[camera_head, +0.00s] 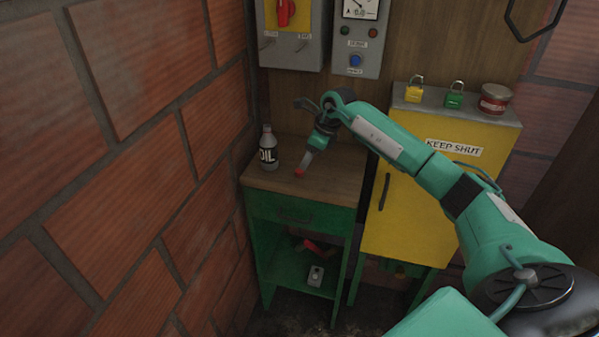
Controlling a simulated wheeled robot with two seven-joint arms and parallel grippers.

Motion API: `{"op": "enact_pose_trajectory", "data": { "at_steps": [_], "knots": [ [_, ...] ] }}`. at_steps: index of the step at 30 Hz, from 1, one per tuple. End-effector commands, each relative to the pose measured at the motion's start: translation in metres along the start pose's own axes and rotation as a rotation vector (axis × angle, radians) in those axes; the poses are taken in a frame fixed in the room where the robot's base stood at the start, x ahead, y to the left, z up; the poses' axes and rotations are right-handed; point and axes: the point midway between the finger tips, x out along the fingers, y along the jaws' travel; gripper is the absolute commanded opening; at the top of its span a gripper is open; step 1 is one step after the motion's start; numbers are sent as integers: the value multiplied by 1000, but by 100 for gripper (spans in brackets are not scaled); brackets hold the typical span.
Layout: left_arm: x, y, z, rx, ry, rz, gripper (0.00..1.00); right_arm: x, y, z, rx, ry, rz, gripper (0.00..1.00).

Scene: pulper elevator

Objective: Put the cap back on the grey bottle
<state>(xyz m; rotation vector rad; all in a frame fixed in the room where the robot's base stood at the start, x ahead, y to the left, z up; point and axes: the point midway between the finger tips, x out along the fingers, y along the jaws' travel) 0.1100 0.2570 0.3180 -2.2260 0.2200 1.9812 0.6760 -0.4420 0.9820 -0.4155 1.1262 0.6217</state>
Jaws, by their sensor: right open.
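The grey bottle (268,150), with a dark label reading OIL, stands upright on the wooden top of the green cabinet, near its left edge. Its narrow top is pale; I cannot tell clearly whether anything covers it. My right gripper (304,163) is open and points down over the wooden top, to the right of the bottle and apart from it. A small red piece (299,173) shows at its lower end, close to the top; I cannot tell whether this is the cap or part of a finger. My left gripper is not in view.
The green cabinet (300,213) has a drawer and an open shelf with small items. A yellow cabinet (400,218) stands to its right, carrying two padlocks and a red tin (495,98). A brick wall rises close on the left. Switch boxes (357,35) hang above.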

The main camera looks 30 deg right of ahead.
Motion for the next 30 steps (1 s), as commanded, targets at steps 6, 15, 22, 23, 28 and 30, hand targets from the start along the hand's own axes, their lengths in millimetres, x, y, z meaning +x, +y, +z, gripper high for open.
{"op": "enact_pose_trajectory", "data": {
  "at_steps": [6,15,22,23,28,30],
  "knots": [
    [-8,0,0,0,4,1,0,13,0,0,2,2,4,50],
    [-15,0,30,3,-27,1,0,51,-1,0,1,0,2,50],
    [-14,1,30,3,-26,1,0,52,-1,-1,0,0,0,50],
    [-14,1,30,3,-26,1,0,52,-1,-1,0,0,0,50],
    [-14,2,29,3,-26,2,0,52,-1,-1,0,0,0,24],
    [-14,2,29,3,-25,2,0,52,-1,-1,0,0,0,11]
  ]
}}
